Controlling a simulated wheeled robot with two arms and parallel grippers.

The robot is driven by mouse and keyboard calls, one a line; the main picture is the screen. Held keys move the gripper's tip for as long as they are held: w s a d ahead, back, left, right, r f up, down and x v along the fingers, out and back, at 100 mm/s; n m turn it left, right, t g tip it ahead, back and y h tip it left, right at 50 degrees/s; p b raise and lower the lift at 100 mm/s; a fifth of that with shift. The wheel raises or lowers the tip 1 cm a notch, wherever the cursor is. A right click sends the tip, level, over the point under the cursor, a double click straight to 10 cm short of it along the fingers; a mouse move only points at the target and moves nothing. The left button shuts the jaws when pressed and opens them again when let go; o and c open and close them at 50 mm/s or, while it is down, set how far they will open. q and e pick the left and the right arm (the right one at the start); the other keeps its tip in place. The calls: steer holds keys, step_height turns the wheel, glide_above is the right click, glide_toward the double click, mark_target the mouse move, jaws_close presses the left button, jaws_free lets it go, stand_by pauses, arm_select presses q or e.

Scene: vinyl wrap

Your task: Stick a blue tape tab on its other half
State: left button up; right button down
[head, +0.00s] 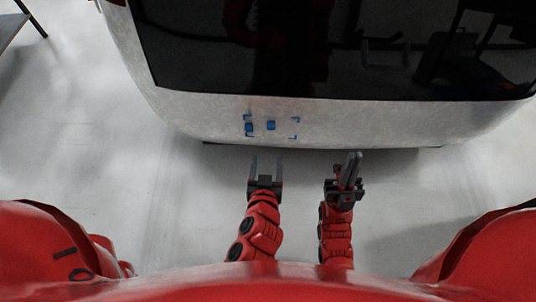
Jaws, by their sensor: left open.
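A white curved panel (390,118) with a glossy black upper part stands in front of me. On its white part are small blue tape pieces. One blue tape tab (271,125) sits alone in the middle, and another blue tape piece (248,128) is to its left. Blue corner marks (296,120) lie to the right. My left gripper (266,162) is open and empty, pointing at the panel just below the tape and apart from it. My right gripper (352,160) is to the right, below the panel's lower edge; its fingers appear close together, seen from the side.
The black glossy surface (340,55) reflects my red arms and furniture. The pale floor (90,150) is clear on the left and between the grippers.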

arm_select(q)
steer(key=b, duration=0.5)
glide_toward(271, 124)
steer(key=b+x, duration=0.1)
steer(key=x, duration=0.6)
steer(key=shift+w+f, duration=0.1)
steer(key=shift+w, duration=0.15)
jaws_close()
steer(key=c, duration=0.8)
jaws_free()
jaws_close()
steer(key=shift+s+f+b, duration=0.1)
steer(key=shift+s+b, duration=0.25)
steer(key=shift+s, duration=0.35)
